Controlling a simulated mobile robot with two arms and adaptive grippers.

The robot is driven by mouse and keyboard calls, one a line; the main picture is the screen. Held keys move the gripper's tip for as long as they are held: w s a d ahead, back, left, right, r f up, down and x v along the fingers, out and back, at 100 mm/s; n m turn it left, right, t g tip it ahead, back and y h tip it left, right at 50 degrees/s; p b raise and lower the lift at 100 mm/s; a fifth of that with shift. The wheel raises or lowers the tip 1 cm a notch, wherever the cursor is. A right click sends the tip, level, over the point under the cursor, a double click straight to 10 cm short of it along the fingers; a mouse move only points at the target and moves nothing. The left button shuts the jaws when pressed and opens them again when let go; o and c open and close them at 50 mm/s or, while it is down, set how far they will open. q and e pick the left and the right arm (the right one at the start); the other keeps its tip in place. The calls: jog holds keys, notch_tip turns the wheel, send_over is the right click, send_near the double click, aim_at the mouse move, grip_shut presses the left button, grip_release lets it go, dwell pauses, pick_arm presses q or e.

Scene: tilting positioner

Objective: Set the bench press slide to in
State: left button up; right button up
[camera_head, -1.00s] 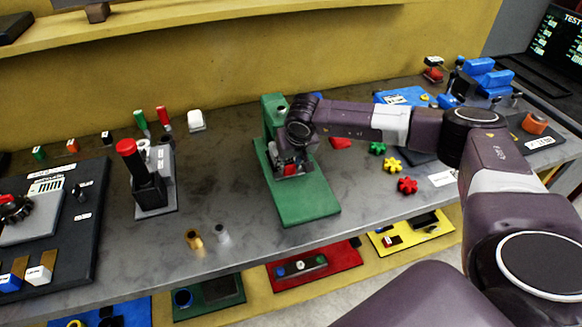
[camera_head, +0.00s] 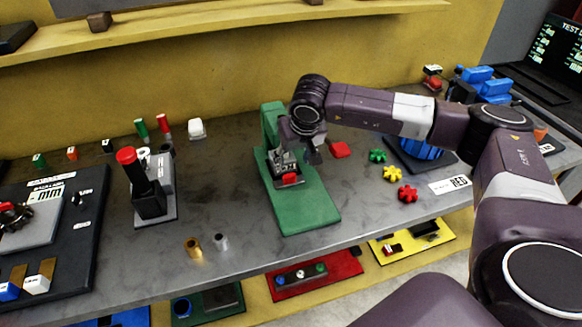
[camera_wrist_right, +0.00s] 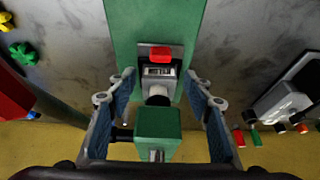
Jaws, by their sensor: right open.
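The bench press stands mid-table, with a green base (camera_head: 305,212) and a green column (camera_head: 270,122). Its slide has a red end (camera_head: 290,179), which points to the front edge of the base. In the right wrist view the red end (camera_wrist_right: 160,54) sits beyond a grey block, and the green press head (camera_wrist_right: 157,122) is nearer the camera. My right gripper (camera_wrist_right: 158,85) is open, with its fingers on either side of the press head and nothing held. In the head view my right gripper (camera_head: 303,146) hangs over the press and partly hides it. My left gripper is not in view.
A black lever unit with a red knob (camera_head: 126,156) stands left of the press. Brass (camera_head: 194,246) and grey (camera_head: 221,242) cylinders lie before it.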

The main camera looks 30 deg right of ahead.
jog(key=v, duration=0.3)
jog(key=shift+s+r, duration=0.15)
jog(key=shift+r, duration=0.2)
